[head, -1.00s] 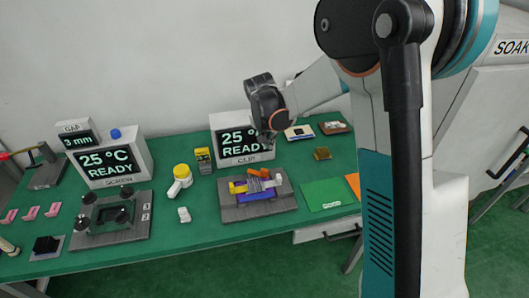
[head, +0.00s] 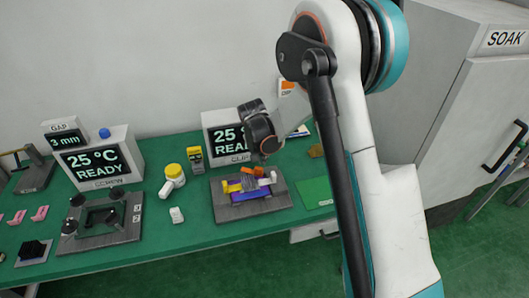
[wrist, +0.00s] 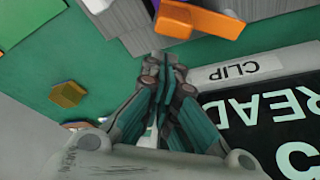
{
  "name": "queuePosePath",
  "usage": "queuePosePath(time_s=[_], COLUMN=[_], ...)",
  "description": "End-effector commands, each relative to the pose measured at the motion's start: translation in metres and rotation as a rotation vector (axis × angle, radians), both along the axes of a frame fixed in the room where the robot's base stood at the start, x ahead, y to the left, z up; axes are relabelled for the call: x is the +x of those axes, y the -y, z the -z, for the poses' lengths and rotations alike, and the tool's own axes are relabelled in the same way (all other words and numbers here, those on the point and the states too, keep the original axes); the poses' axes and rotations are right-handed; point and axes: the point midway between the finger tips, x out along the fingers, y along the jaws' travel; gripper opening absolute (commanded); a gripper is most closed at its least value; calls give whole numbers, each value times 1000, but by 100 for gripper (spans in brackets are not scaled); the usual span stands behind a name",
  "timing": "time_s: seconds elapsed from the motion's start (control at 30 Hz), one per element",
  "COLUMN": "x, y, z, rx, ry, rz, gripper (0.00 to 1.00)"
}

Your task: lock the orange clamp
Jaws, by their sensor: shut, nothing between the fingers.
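The orange clamp (head: 258,172) sits at the back of the clip fixture (head: 225,209), a grey plate with yellow, purple and white parts. In the wrist view the orange clamp (wrist: 200,18) is at the top, cut by the frame edge; whether it is locked cannot be told. My gripper (head: 264,156) hangs just behind and above the clamp, in front of the CLIP display. In the wrist view my gripper (wrist: 165,68) has its fingers together and empty, with the clamp apart from the tips.
The CLIP display (head: 227,137) reads 25 °C READY and stands close behind my gripper. A green pad (head: 313,192) lies right, partly behind my arm.

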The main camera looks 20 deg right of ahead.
Motion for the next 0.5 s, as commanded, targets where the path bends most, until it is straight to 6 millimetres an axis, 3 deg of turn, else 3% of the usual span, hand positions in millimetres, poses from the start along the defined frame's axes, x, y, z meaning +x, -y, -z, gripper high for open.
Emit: queuePosePath(time_s=[0.2, 0.5], x=[-14, -16], y=[-11, -12], z=[0, -1], rx=[0, 0], ry=[0, 0], rz=[0, 1], gripper=[0, 0])
